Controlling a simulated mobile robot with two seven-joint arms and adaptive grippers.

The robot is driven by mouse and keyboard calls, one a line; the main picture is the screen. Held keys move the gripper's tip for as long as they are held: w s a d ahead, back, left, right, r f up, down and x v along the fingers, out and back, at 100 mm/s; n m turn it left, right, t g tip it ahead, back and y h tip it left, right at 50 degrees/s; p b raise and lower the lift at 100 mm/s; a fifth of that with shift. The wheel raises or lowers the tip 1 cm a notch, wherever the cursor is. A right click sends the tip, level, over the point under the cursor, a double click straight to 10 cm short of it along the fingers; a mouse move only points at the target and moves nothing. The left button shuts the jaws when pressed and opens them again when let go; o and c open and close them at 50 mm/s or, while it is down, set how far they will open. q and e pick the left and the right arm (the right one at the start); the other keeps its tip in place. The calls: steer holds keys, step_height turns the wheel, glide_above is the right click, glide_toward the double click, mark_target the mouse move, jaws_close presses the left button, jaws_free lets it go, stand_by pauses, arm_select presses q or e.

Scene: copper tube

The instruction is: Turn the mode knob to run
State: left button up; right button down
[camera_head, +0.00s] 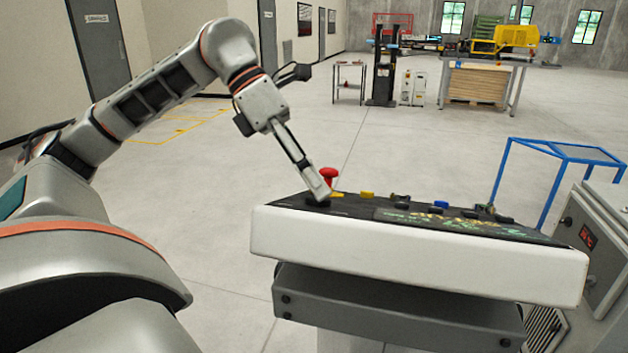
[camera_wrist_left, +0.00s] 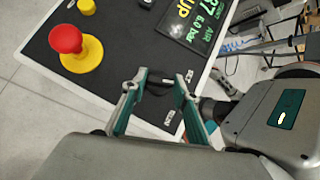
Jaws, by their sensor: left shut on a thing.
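The control panel (camera_head: 420,250) has a white body and a sloped black face. My left gripper (camera_head: 321,196) reaches down onto the left end of that face, beside the red mushroom button (camera_head: 330,175). In the left wrist view, my left gripper (camera_wrist_left: 157,92) is closed around the small black mode knob (camera_wrist_left: 159,86), with one finger on each side. White labels lie beside the knob; they look like SET and RUN, but are small and turned. The knob's pointing direction is hard to tell. My right gripper is not in view.
The red button on its yellow base (camera_wrist_left: 76,50) stands close to the fingers. A display (camera_wrist_left: 196,20) with green and yellow text is on the panel. A blue frame (camera_head: 545,165) and a grey cabinet (camera_head: 590,255) stand at the right. The floor behind is mostly clear.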

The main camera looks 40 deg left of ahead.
arm_select(q)
steer(key=m+g+h+p, duration=0.1)
steer(key=m, duration=0.1)
steer(key=shift+w+a+m, duration=0.1)
steer(key=shift+m, duration=0.3)
steer(key=m+g+h+p, duration=0.1)
steer(key=m+g+p, duration=0.1)
steer(key=shift+w+m, duration=0.15)
steer(key=shift+m, duration=0.15)
steer(key=shift+m+g+h+p, duration=0.3)
steer(key=shift+m+h+p, duration=0.1)
steer(key=shift+m+p, duration=0.1)
steer(key=shift+w+m+g+p, duration=0.15)
steer(key=shift+m+g+p, duration=0.15)
steer(key=shift+m+g, duration=0.45)
steer(key=shift+m, duration=0.55)
steer(key=shift+f+m+g, duration=0.1)
steer(key=shift+m+g, duration=0.55)
steer(key=shift+m, duration=0.15)
steer(key=shift+w+m+g, duration=0.1)
steer(key=shift+m+g, duration=0.7)
steer(key=shift+m, duration=0.3)
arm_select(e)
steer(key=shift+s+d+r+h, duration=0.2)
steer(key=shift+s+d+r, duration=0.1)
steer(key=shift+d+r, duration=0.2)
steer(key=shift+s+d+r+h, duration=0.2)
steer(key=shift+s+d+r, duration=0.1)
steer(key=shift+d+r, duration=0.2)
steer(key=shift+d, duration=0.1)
